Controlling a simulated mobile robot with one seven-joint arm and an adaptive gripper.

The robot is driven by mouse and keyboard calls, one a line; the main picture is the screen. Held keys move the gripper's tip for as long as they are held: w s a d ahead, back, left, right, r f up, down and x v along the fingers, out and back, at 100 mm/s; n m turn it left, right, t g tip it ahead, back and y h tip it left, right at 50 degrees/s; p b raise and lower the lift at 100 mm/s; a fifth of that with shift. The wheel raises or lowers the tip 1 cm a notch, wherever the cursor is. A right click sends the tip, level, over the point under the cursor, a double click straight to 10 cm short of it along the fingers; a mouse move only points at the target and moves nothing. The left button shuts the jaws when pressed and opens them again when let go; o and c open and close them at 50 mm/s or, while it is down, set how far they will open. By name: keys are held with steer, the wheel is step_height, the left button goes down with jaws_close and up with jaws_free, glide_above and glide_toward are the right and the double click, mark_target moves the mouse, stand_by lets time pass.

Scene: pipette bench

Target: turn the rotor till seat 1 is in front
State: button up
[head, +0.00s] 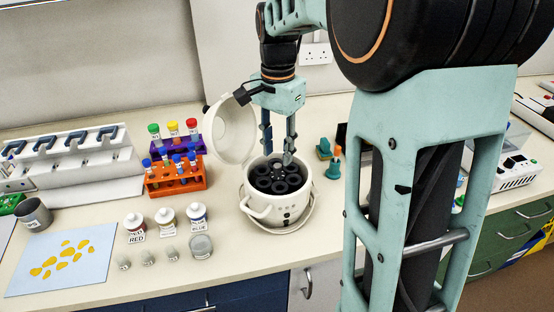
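The centrifuge (278,208) is a white round pot on the bench with its lid (231,130) swung up at the back left. Inside it the black rotor (262,182) shows several round dark seats. Seat numbers are too small to read, so I cannot tell which seat is in front. My gripper (278,158) points down from above over the back of the rotor, its two fingers apart with a gap between them. The fingertips end close to the rotor; whether they touch it I cannot tell. Nothing shows between them.
An orange rack (175,181) and a purple rack (170,152) with capped tubes stand left of the centrifuge. Small bottles and a glass beaker (201,247) stand at front left. Small teal and orange items (325,148) are at right. Free bench lies in front.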

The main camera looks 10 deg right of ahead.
mark_target(278, 165)
steer(key=shift+f, duration=1.9)
jaws_close()
